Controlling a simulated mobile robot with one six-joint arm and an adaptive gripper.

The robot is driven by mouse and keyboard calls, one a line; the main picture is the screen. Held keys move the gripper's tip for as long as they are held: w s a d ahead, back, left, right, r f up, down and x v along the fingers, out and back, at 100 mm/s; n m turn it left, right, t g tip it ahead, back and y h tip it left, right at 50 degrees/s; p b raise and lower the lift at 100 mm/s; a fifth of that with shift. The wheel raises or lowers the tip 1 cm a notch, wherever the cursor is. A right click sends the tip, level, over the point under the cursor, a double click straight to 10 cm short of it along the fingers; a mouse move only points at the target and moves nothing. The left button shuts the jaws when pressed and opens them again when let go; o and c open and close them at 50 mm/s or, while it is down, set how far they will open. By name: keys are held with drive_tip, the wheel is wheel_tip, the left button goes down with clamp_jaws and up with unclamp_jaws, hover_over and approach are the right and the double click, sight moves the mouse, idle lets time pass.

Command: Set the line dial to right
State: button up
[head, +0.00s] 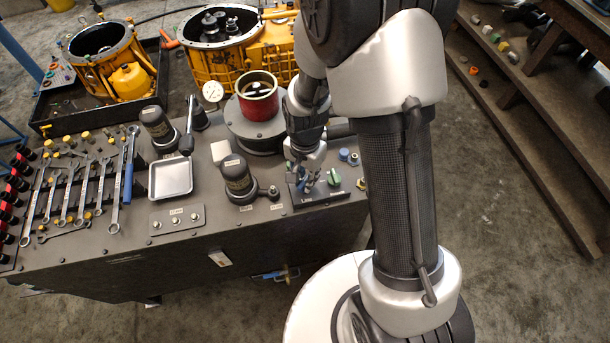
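A small dark panel (342,193) sits at the front right of the bench, with a label reading "Line" (307,199) at its left end. Just above that label is a small blue part that looks like the line dial, mostly hidden by my gripper (304,183). My gripper points down over this left end of the panel, with its fingertips at or very near the dial. Whether they touch it, and which way the dial points, cannot be made out. A green knob (333,178) stands on the same panel, just right of my gripper.
A dark cylinder (237,180) and a silver tray (171,178) stand left of the panel. A red pot (258,98) on a round base is behind. Wrenches (96,186) cover the bench's left.

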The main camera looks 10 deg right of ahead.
drive_tip(key=shift+o, duration=0.7)
wheel_tip(320, 180, up, 12)
idle(0.5)
drive_tip(key=s+d+r+n+t, duration=0.1)
drive_tip(key=s+r+n, duration=0.3)
drive_tip(key=s+r, duration=0.4)
drive_tip(key=s+d+r+n+t, duration=0.2)
drive_tip(key=s+r+n+t, duration=0.1)
drive_tip(key=s+r+n, duration=0.2)
drive_tip(key=s+r, duration=0.2)
drive_tip(key=s, duration=0.1)
drive_tip(key=shift+s+d+r+t, duration=0.3)
drive_tip(key=shift+s+r, duration=0.1)
